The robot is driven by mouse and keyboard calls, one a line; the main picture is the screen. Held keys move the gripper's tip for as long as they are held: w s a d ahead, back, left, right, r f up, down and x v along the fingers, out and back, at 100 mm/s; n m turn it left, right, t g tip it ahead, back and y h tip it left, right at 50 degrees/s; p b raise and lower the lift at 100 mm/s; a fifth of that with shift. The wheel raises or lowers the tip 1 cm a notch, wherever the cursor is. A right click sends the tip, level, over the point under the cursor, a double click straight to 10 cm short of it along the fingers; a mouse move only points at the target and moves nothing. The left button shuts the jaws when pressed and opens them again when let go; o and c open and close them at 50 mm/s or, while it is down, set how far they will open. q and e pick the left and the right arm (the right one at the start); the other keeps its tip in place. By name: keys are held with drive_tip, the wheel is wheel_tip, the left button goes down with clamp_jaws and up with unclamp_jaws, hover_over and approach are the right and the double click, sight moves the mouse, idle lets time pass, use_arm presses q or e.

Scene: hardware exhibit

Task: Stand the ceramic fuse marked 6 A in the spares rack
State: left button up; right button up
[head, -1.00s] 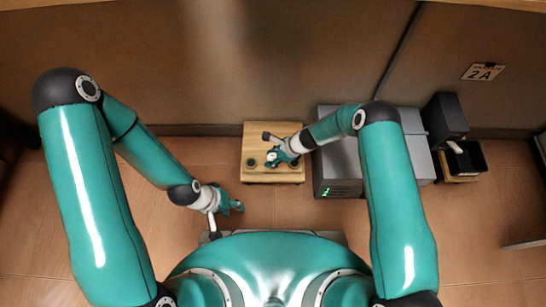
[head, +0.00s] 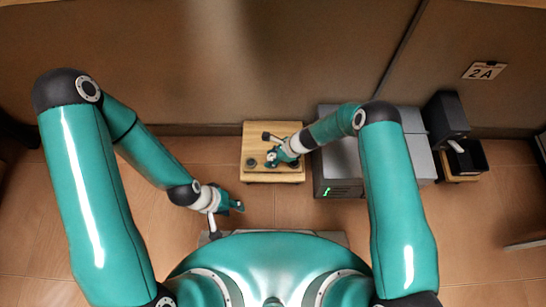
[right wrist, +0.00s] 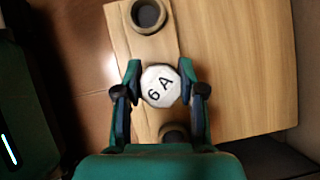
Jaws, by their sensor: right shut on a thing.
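The white ceramic fuse (right wrist: 161,86) shows its top face, marked 6 A, in the right wrist view. My right gripper (right wrist: 161,88) is shut on it, one finger on each side. It also shows in the head view (head: 272,158), over the front part of the wooden rack (head: 258,133). The rack has a dark round cup (right wrist: 147,14) beyond the fuse and another (right wrist: 174,132) on the near side, partly hidden by my gripper. I cannot tell whether the fuse's foot touches the rack. My left gripper (head: 237,206) is low, left of the rack, its jaws unclear.
A grey cabinet (head: 338,157) with green lights stands close to the rack's right side. Further right is a black box (head: 472,158) beside a taller dark unit (head: 445,118). The floor left of the rack is clear.

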drive_tip(key=shift+f, duration=0.2)
drive_tip(key=o, duration=1.7)
drive_tip(key=shift+c, duration=0.2)
drive_tip(key=shift+r, duration=0.1)
drive_tip(key=shift+r+p, duration=2.2)
drive_tip(key=shift+r, duration=1.25)
